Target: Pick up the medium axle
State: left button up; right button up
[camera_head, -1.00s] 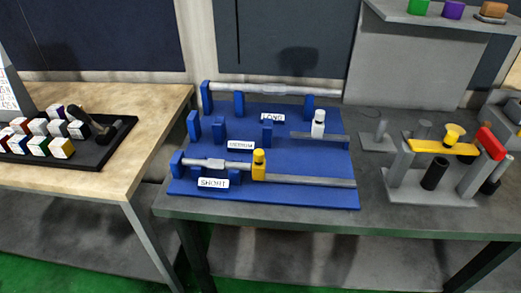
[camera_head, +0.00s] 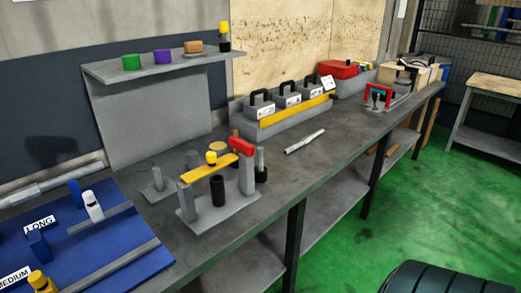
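A silver, stepped rod (camera_head: 305,141) that looks like an axle lies loose on the grey workbench, right of the centre. It carries no label, so I cannot confirm its size. The blue axle rack (camera_head: 105,248) shows partly at the lower left, with a LONG label (camera_head: 40,226) and a MEDIUM label (camera_head: 14,276) cut by the frame edge. A long axle (camera_head: 50,184) lies at the back of the rack. The blue support (camera_head: 38,243) near the MEDIUM label bears no visible rod. Neither of my grippers is in view.
A grey fixture with a yellow bar (camera_head: 208,168) and red block (camera_head: 241,146) stands left of the rod. Behind the rod are black-handled boxes in a grey tray (camera_head: 262,130). A red box (camera_head: 338,69) is farther right. The bench around the rod is clear.

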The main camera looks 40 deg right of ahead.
aim_at(307, 139)
jog(key=z, duration=1.75)
jog(key=i+l+u, duration=0.15)
jog(key=u, duration=0.25)
jog(key=i+l+u, duration=0.15)
jog(key=l+u, duration=0.2)
jog(key=i+l+u, duration=0.15)
jog(key=l, duration=0.3)
jog(key=i+l+u, duration=0.1)
jog(key=l, duration=0.35)
jog(key=i+l+u, duration=0.15)
jog(key=l, duration=0.35)
jog(key=i+l, duration=0.1)
jog(key=l, duration=0.35)
jog(key=i+l, duration=0.1)
jog(key=l, duration=0.4)
jog(key=i+l, duration=0.1)
jog(key=l, duration=0.35)
jog(key=i+l, duration=0.1)
jog(key=l, duration=0.35)
jog(key=i+l, duration=0.1)
jog(key=l, duration=0.35)
jog(key=u, duration=0.05)
